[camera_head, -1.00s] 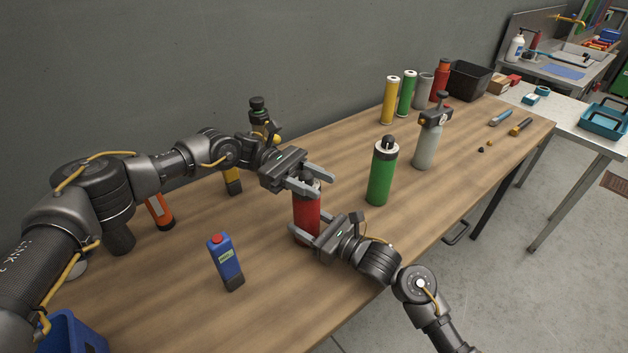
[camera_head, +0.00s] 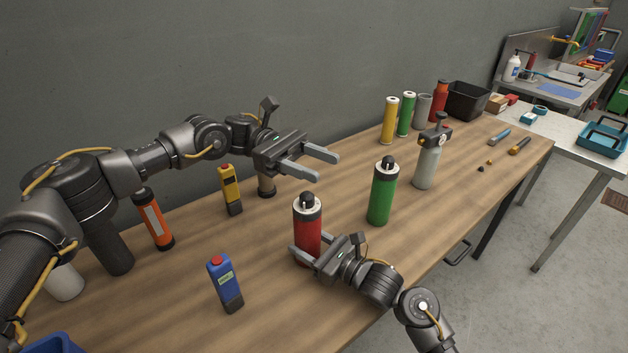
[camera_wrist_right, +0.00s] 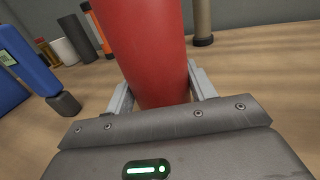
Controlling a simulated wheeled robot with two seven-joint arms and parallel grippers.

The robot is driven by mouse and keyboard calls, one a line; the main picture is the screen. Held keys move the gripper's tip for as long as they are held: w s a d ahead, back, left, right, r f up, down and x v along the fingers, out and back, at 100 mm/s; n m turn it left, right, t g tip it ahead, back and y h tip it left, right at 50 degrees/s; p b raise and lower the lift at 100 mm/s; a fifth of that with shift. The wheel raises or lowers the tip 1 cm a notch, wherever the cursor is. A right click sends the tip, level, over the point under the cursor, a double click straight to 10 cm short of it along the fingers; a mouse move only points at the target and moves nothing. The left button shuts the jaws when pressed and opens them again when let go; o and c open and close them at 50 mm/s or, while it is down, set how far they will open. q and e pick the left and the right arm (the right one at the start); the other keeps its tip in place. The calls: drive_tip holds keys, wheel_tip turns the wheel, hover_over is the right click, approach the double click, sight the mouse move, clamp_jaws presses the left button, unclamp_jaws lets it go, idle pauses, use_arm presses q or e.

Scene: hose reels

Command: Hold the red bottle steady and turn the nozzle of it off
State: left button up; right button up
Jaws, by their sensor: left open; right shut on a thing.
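The red bottle (camera_head: 307,228) stands upright on the wooden table (camera_head: 190,290) in the head view, with a grey collar and a black nozzle (camera_head: 306,200) on top. My right gripper (camera_head: 303,256) is shut on the lower part of its body. The right wrist view shows the red body (camera_wrist_right: 155,50) between the two fingers. My left gripper (camera_head: 326,165) is open and empty, above and behind the nozzle, apart from it. The nozzle is outside the right wrist view.
A green bottle (camera_head: 382,192) and a grey bottle (camera_head: 428,165) stand right of the red one. The table in front of the green bottle is clear.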

use_arm(q)
drive_tip(key=shift+r, duration=0.3)
use_arm(e)
drive_tip(key=o, duration=1.3)
drive_tip(key=shift+c, duration=0.2)
